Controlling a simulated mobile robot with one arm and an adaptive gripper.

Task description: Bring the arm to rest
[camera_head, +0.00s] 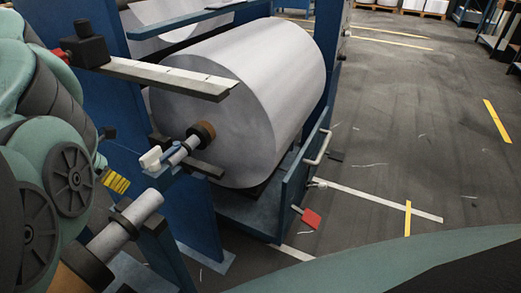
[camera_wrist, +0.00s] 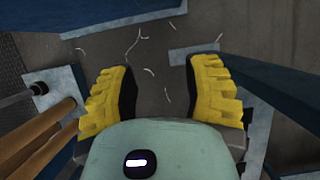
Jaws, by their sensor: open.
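My gripper (camera_wrist: 158,78) shows in the wrist view with its two yellow ribbed fingers spread wide apart. Nothing is between them; only the dark floor with scattered pale thread scraps shows beyond the gap. In the head view, a small yellow ribbed finger of my gripper (camera_head: 116,181) shows at the left, beside my green arm links and close to the blue loom frame (camera_head: 185,205). The rest of the gripper is hidden there by my arm.
A large pale roll (camera_head: 250,100) sits in the blue frame. A metal bar (camera_head: 165,75) and a shaft end (camera_head: 130,215) stick out near my arm. A red pedal (camera_head: 311,217) sits low at the front. Open floor (camera_head: 400,130) lies to the right.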

